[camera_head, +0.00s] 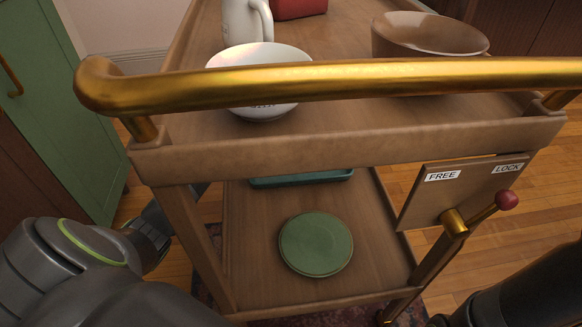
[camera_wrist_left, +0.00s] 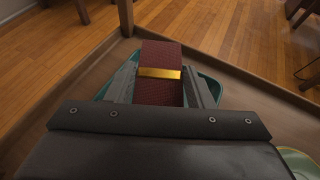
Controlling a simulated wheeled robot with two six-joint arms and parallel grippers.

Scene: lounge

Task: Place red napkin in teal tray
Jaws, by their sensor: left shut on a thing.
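The red napkin (camera_wrist_left: 160,54), a dark red folded block with a gold band, is between the fingers of my left gripper (camera_wrist_left: 161,84) in the left wrist view. The gripper is shut on it. The teal tray (camera_wrist_left: 208,84) shows around and beneath the fingers, partly hidden by them; I cannot tell if the napkin touches it. In the head view the teal tray (camera_head: 300,179) lies on the trolley's lower shelf, mostly hidden by the top shelf. My left arm reaches in from the left, its gripper hidden there. My right gripper is out of view.
The wooden trolley has a brass handle (camera_head: 330,84), legs and a top shelf above the tray. A green plate stack (camera_head: 316,245) sits on the lower shelf. A white bowl (camera_head: 256,107), brown bowl (camera_head: 425,36), white jug (camera_head: 246,22) and red object (camera_head: 298,8) stand on top.

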